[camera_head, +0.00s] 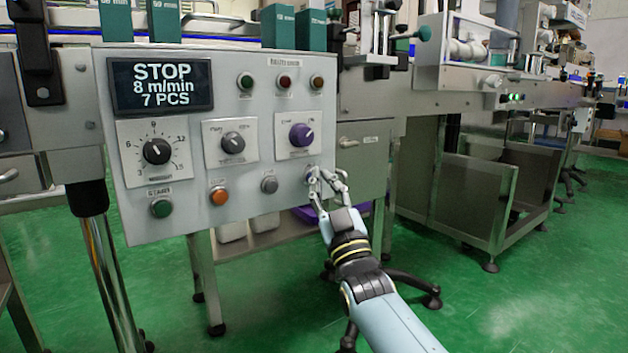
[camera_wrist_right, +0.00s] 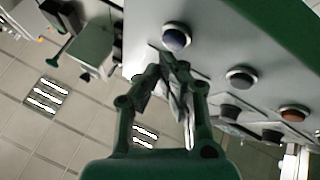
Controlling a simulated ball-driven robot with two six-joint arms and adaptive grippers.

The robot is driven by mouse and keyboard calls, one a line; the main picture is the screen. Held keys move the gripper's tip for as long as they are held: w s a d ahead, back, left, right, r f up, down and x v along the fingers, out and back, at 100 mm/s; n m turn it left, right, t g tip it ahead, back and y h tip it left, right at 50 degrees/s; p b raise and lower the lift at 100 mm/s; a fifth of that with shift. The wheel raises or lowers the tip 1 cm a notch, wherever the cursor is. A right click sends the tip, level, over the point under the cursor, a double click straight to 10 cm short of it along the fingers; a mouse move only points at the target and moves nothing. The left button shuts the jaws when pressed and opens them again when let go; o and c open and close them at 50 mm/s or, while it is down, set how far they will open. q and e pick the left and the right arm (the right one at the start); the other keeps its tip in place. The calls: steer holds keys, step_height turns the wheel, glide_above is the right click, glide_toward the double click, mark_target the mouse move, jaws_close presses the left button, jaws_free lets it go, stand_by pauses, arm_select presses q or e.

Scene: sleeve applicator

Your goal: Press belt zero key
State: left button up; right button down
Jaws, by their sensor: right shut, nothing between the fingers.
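A grey control panel (camera_head: 255,108) faces me, its display (camera_head: 160,84) reading STOP, 8 m/min, 7 PCS. In the bottom row are a green START button (camera_head: 161,208), an orange button (camera_head: 219,196), a grey button (camera_head: 269,184) and, at the right end, a key partly hidden by my right gripper (camera_head: 317,175). In the wrist view this key (camera_wrist_right: 176,37) has a dark blue cap. My right gripper (camera_wrist_right: 168,60) is shut and empty, its fingertips just beside that key; I cannot tell whether they touch. No key label reads "belt zero" legibly. My left gripper is not in view.
Three dials sit on the panel: a speed dial (camera_head: 156,151), a black knob (camera_head: 233,142) and a purple knob (camera_head: 302,135). Three small lamps or buttons are above. A steel cabinet (camera_head: 362,160) stands close right of the panel. Green floor (camera_head: 250,300) lies below.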

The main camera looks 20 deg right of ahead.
steer(key=shift+w+a, duration=0.1)
steer(key=shift+w, duration=0.15)
steer(key=shift+w+a, duration=0.15)
steer(key=shift+w, duration=0.25)
stand_by(0.6)
steer(key=shift+s, duration=0.15)
steer(key=shift+s+d+p, duration=0.3)
steer(key=shift+s, duration=0.35)
